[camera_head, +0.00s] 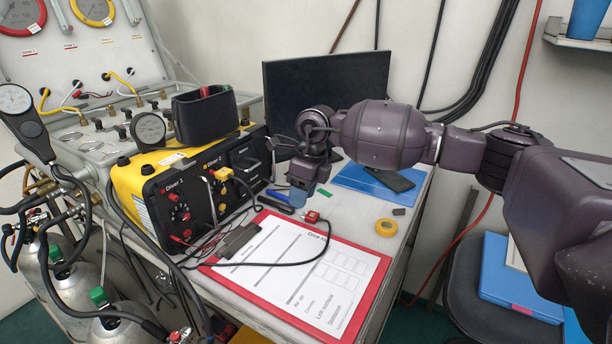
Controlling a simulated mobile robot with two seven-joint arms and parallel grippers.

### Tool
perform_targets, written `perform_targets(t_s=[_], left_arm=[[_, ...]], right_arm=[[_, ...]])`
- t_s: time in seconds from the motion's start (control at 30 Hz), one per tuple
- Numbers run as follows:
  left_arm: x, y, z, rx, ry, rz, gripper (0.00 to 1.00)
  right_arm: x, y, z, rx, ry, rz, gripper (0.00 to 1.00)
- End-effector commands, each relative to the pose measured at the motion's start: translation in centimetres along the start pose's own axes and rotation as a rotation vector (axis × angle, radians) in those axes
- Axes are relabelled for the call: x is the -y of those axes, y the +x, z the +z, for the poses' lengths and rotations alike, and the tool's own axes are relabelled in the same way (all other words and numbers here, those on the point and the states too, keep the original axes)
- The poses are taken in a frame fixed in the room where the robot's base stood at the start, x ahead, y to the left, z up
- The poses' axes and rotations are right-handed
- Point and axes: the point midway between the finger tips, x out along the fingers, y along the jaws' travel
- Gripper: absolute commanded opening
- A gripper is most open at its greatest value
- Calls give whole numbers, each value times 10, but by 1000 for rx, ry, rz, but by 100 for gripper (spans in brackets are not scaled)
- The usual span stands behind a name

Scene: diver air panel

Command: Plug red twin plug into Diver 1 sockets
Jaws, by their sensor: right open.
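The red twin plug (311,217) lies at the top edge of the red clipboard (373,277), with its black cable looping left over the paper. The Diver 1 panel (178,207) is the left section of the black front of the yellow comms box (134,186); its small sockets are hard to make out. A yellow plug (223,174) sits at the Diver 2 section. My right gripper (297,197) is open and points down, just above and left of the red plug in the picture, apparently holding nothing. My left gripper is out of view.
A yellow tape roll (388,228) lies right of the clipboard. A blue folder (366,180) with a dark phone (394,181) is behind my right arm. A monitor (318,95) stands at the back. Gas cylinders (80,280) and hoses crowd the left.

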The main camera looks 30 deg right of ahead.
Motion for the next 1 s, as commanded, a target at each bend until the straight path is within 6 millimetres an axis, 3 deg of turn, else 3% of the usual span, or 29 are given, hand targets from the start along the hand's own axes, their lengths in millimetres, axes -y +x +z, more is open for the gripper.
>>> perform_targets(t_s=[0.03,0.13,0.37,1.0], left_arm=[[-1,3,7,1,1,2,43],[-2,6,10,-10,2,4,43],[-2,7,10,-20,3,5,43],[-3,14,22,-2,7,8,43]], right_arm=[[16,-3,-6,-46,12,-42,43],[35,-16,-15,-112,29,-105,43],[46,-18,-22,-150,42,-139,43],[57,71,-35,-149,41,-134,43]])
